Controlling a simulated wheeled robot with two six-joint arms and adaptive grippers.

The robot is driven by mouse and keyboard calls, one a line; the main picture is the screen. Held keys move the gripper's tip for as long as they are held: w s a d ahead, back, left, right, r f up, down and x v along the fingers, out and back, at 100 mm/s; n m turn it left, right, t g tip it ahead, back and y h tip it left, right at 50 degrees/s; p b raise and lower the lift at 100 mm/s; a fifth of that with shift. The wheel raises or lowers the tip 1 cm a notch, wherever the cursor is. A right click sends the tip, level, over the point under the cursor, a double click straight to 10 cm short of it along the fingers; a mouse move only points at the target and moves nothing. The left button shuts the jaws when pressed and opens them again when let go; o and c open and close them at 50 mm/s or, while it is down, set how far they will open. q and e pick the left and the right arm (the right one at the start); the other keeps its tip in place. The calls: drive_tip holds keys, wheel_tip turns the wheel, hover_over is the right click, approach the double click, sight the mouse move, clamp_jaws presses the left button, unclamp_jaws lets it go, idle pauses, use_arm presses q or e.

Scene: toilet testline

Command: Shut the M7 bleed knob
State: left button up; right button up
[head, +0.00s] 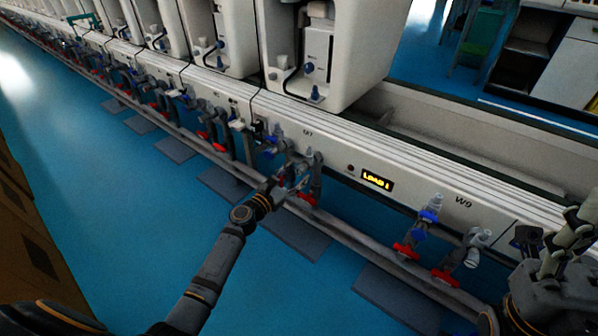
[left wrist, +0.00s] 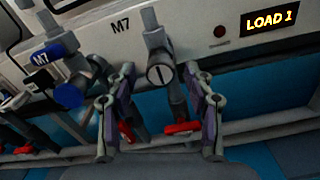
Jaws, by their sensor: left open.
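In the left wrist view a grey round knob (left wrist: 160,74) with an upright dark slot on its face sits on a grey pipe fitting, just right of the M7 label (left wrist: 120,27). My left gripper (left wrist: 160,82) is open, its two fingers on either side of this knob in the picture, with nothing held. Whether they touch it, I cannot tell. In the head view my left gripper (head: 286,182) reaches the M7 fittings and partly hides them. My right gripper (head: 556,250) is at the right edge; its jaws are unclear.
A blue valve knob (left wrist: 68,95) with an M7 tag is left of the grey knob. Red handles (left wrist: 183,128) hang below on the pipes. A lit LOAD 1 display (head: 377,180) is to the right. The W9 valves (head: 430,215) stand further right. The blue floor (head: 130,220) is open at left.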

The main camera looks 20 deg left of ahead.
use_arm(q)
drive_tip(key=shift+x, duration=1.15)
drive_tip(key=shift+c, duration=0.4)
clamp_jaws()
